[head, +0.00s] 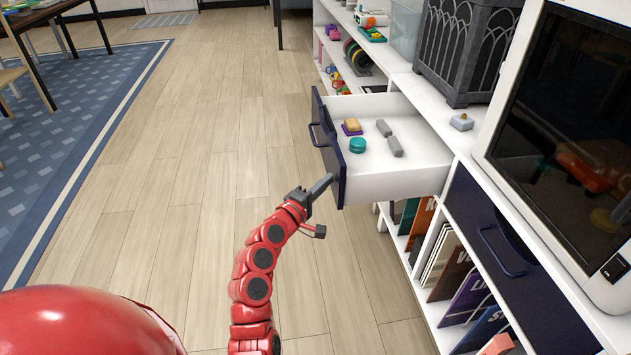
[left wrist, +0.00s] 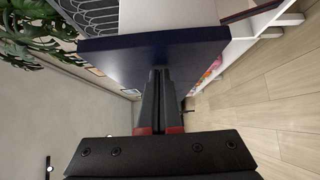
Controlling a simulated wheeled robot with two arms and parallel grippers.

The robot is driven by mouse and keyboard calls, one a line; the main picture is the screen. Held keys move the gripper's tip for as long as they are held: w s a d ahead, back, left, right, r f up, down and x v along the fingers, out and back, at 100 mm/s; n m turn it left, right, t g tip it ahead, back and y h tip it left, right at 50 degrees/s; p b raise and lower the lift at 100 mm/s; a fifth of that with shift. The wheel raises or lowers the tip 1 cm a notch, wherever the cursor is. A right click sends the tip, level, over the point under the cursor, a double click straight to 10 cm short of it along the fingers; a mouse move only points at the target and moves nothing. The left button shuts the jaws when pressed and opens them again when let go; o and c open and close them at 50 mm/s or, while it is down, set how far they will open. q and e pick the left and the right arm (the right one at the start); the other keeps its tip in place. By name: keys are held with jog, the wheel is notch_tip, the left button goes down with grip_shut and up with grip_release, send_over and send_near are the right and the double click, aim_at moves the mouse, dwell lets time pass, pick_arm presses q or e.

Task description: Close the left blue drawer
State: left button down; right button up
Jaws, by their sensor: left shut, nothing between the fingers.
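The left blue drawer (head: 328,147) is pulled out of the white shelf unit, with a dark blue front, a bar handle and a white inside. In it lie a yellow and purple block (head: 352,126), a teal round piece (head: 357,145) and grey pieces (head: 395,146). My left gripper (head: 326,184) is shut and empty, its tips at the near end of the drawer front; I cannot tell whether they touch it. In the left wrist view the shut fingers (left wrist: 160,75) point at the dark blue drawer front (left wrist: 120,50). My right gripper does not show.
A second blue drawer (head: 505,250) is shut at the right, below a white machine with a dark window (head: 560,110). A dark grey lantern-like box (head: 465,50) stands on the shelf top. The wooden floor (head: 190,170) left of the drawer is clear.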

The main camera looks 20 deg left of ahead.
aim_at(431, 175)
pick_arm(q)
jog(key=w+d+p, duration=0.1)
jog(key=w+d, duration=0.1)
jog(key=d, duration=0.1)
jog(key=w+d+p, duration=0.1)
jog(key=w+d, duration=0.2)
jog(key=d, duration=0.1)
jog(key=w+d+p, duration=0.1)
jog(key=w+d, duration=0.1)
jog(key=d, duration=0.2)
jog(key=shift+w+d+r, duration=0.2)
jog(key=shift+w+d, duration=0.05)
jog(key=w+d, duration=0.3)
jog(key=d, duration=0.1)
jog(key=w+d+b, duration=0.1)
jog(key=w+d, duration=0.1)
jog(key=d, duration=0.2)
jog(key=w+d, duration=0.3)
jog(key=d, duration=0.1)
jog(key=shift+w+d+f, duration=0.25)
jog(key=shift+w, duration=0.05)
jog(key=shift+w+d, duration=0.15)
jog(key=shift+d+r, duration=0.1)
jog(key=shift+r, duration=0.15)
jog(key=shift+d, duration=0.1)
